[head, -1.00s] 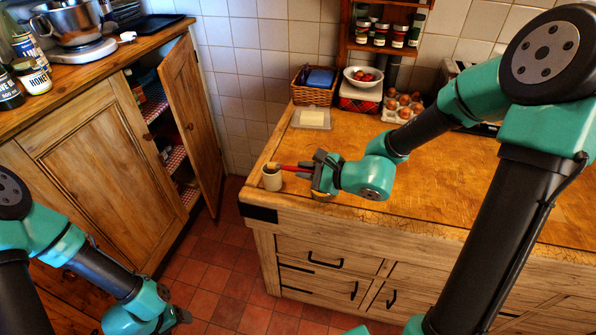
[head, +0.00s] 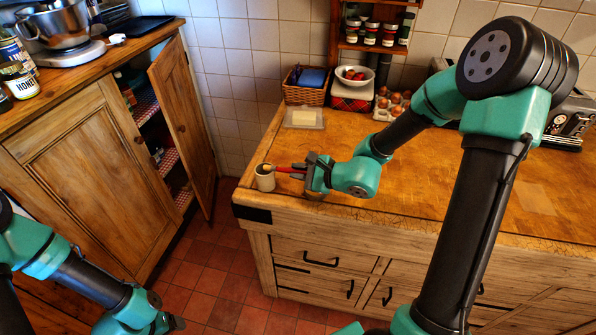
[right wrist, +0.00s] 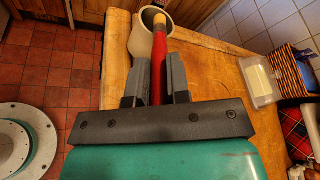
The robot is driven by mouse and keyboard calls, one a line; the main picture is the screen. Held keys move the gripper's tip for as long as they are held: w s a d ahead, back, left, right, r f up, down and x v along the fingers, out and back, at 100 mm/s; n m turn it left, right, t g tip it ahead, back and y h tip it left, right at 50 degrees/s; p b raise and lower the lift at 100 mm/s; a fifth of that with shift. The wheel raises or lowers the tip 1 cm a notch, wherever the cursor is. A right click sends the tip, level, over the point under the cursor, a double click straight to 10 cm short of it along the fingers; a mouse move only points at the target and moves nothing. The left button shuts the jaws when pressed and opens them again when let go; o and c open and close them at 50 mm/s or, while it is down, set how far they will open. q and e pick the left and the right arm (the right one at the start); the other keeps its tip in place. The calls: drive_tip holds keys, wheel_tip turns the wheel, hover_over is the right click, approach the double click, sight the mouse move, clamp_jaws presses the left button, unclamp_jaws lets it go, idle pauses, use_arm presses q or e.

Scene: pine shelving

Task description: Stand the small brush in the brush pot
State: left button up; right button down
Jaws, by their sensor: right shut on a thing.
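The brush pot (head: 265,181) is a small cream cup standing upright near the worktop's left front corner. It also shows in the right wrist view (right wrist: 140,42), mouth visible at the top. The small brush (head: 290,170) has a red handle and a tan end. My right gripper (head: 308,174) is shut on the red handle, just right of the pot. In the right wrist view the brush (right wrist: 159,65) points away from the fingers, its tan end overlapping the pot's mouth. I cannot tell if it touches the pot. My left gripper (head: 172,323) is low at the bottom, its jaws unclear.
A butter dish (head: 304,119), a wicker basket (head: 305,94), a fruit bowl (head: 358,84) and an egg tray (head: 385,113) stand along the back of the worktop. An open cupboard door (head: 184,125) hangs at left. The worktop's middle is clear.

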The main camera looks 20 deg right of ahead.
drive_tip(key=shift+f, duration=0.1)
drive_tip(key=c, duration=1.1)
unclamp_jaws()
drive_tip(key=shift+s+d+r, duration=0.15)
drive_tip(key=shift+r, duration=0.1)
drive_tip(key=v, duration=1.1)
drive_tip(key=shift+s+d, duration=0.15)
drive_tip(key=shift+s, duration=0.05)
drive_tip(key=shift+r, duration=0.1)
